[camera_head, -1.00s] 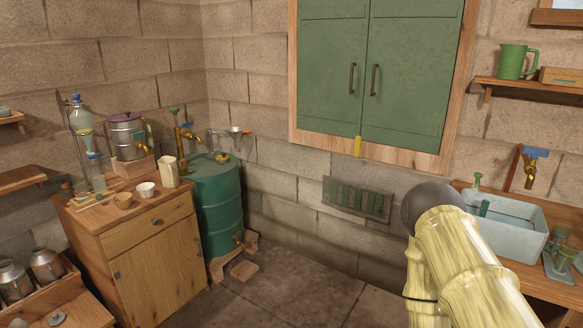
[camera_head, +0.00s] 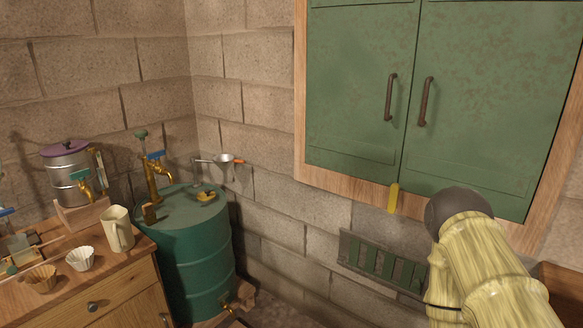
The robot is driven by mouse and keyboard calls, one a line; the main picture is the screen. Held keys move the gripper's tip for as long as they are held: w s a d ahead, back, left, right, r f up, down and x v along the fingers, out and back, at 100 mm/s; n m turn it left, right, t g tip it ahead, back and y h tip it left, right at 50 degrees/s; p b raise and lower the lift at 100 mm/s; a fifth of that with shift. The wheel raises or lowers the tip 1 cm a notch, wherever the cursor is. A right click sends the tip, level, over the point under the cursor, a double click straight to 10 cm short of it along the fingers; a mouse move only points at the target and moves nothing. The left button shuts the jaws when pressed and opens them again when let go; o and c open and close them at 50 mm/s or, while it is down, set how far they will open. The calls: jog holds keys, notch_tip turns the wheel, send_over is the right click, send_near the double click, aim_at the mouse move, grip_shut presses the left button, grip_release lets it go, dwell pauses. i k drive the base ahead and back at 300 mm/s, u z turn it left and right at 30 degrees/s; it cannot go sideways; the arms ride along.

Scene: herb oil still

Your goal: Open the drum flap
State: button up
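The green drum (camera_head: 188,258) stands in the corner beside the wooden cabinet. On its top lie a small yellow piece (camera_head: 206,195) at the right and a small brass-coloured piece (camera_head: 149,213) at the front left edge. I cannot tell which of these, if any, is the flap. A brass tap with a blue handle (camera_head: 158,176) rises at the back left of the lid. A second brass tap (camera_head: 229,308) sits low on the drum's side. My pale yellow arm with its dark grey joint shows at the lower right, away from the drum. My gripper is not in view.
A wooden cabinet (camera_head: 112,301) at left bears a cream jug (camera_head: 118,232), fluted cups and a metal pot (camera_head: 73,178). A green wall cabinet (camera_head: 470,110) and a vent (camera_head: 378,265) are at right.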

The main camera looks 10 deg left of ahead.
aim_at(206, 195)
jog(key=u, duration=0.55)
jog(key=i, duration=1.9)
jog(key=u, duration=0.65)
